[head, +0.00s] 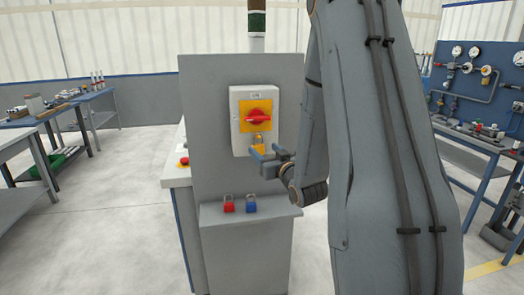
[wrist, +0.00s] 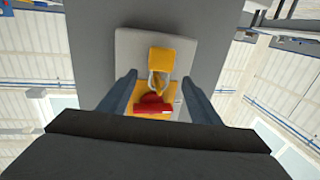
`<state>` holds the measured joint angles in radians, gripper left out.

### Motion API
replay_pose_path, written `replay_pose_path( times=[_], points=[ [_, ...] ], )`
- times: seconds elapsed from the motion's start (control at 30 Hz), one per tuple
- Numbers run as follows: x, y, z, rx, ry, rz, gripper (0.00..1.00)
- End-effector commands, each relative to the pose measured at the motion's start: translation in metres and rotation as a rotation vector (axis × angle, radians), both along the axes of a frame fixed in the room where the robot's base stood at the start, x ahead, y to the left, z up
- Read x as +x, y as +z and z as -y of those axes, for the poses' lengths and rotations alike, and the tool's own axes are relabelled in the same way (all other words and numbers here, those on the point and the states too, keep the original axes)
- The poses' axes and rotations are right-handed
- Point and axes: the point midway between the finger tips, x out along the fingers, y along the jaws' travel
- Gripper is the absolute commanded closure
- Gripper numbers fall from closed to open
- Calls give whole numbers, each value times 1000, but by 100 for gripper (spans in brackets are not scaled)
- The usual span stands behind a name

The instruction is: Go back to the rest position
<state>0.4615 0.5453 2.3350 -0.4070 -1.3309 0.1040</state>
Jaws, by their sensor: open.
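My gripper (head: 267,157) is open, in front of the grey panel and just below the switch box. The wrist view shows its two fingers (wrist: 159,80) spread wide with nothing gripped. A yellow padlock (head: 258,141) hangs under the red rotary handle (head: 257,117) on its yellow plate. In the wrist view the padlock (wrist: 174,49) shows beyond the fingertips, with its shackle near the red handle (wrist: 152,104). The padlock appears apart from both fingers. My dark gripper body hides the lower part of the wrist view.
A red padlock (head: 229,204) and a blue padlock (head: 251,204) stand on the panel's ledge (head: 275,211). The light switch box (head: 238,136) is fixed to the grey panel (head: 208,115). Workbenches stand left and right. Floor left of the panel is clear.

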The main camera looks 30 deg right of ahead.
Motion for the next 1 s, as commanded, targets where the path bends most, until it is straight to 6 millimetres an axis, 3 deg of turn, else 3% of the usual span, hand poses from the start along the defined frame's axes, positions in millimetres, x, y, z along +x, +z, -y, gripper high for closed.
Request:
replay_pose_path(
  times=[0.13, 0.37, 0.47, 0.67, 0.87, 1.0],
  points=[
    [-12, 0, -1, 0, -1, 0, 43],
    [-14, 0, -3, -1, -1, -14, 43],
    [-13, -8, -11, -4, -4, -78, 43],
    [-25, -45, -47, -5, -16, -361, 43],
    [-70, -82, -89, 4, -21, -686, 43],
    [-118, -102, -121, 16, -10, -914, 43]
  ],
)
